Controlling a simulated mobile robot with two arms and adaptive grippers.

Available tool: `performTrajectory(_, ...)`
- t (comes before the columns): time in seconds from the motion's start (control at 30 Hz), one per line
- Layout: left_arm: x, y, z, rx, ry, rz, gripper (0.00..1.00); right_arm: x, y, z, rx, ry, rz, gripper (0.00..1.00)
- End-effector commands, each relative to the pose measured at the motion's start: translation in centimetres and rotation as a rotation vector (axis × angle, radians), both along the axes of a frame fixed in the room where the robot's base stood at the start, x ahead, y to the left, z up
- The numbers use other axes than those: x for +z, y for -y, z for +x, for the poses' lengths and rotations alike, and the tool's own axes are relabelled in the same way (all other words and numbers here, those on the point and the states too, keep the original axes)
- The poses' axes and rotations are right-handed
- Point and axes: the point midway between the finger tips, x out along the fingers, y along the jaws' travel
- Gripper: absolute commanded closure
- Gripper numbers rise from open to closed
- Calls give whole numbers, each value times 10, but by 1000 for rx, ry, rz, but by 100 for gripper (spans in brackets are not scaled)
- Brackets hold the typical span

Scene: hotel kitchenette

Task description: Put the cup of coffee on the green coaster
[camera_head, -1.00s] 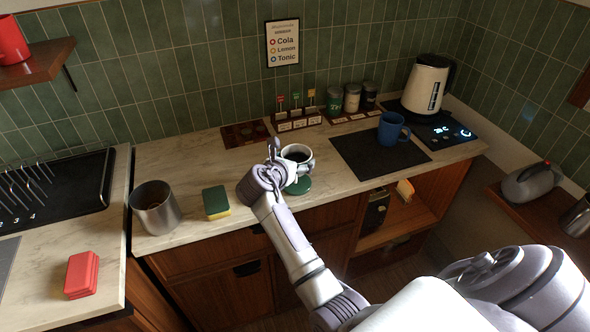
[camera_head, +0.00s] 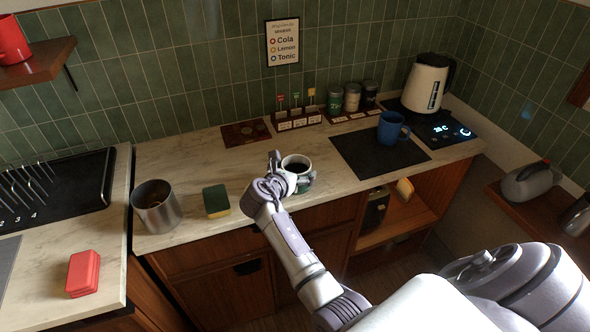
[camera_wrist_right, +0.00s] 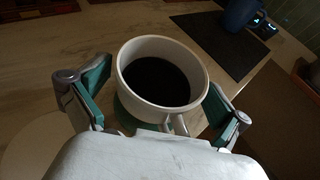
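The white cup (camera_head: 297,164) of dark coffee is upright at the counter's front. In the right wrist view the cup (camera_wrist_right: 146,104) is between the two fingers of my right gripper (camera_wrist_right: 157,92), its handle towards the palm. The fingers are spread, with a thin gap beside the cup's left side. In the head view my right gripper (camera_head: 279,172) is at the cup's left. The green coaster (camera_wrist_right: 126,120) shows only in part beneath the cup, which hides most of it. I cannot tell whether the cup's base rests fully on it. My left gripper is out of view.
A sponge (camera_head: 216,201) and metal canister (camera_head: 156,206) stand to the left. A blue mug (camera_head: 391,128) is on the dark mat (camera_head: 365,160) to the right, near the kettle (camera_head: 427,84).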

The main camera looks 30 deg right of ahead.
Motion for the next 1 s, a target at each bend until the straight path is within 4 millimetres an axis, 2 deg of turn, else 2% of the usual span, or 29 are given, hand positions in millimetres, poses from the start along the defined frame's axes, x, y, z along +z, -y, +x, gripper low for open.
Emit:
performTrajectory(0.27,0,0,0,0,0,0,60,4,0,0,-1,2,0,0)
performTrajectory(0.47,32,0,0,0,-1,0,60,21,-22,-13,2,-3,2,0)
performTrajectory(0.7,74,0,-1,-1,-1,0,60,41,-62,-38,2,-4,1,0)
performTrajectory(0.83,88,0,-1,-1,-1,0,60,47,-80,-49,2,-3,2,0)
performTrajectory(1.0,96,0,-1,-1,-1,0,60,50,-92,-57,0,-1,0,0)
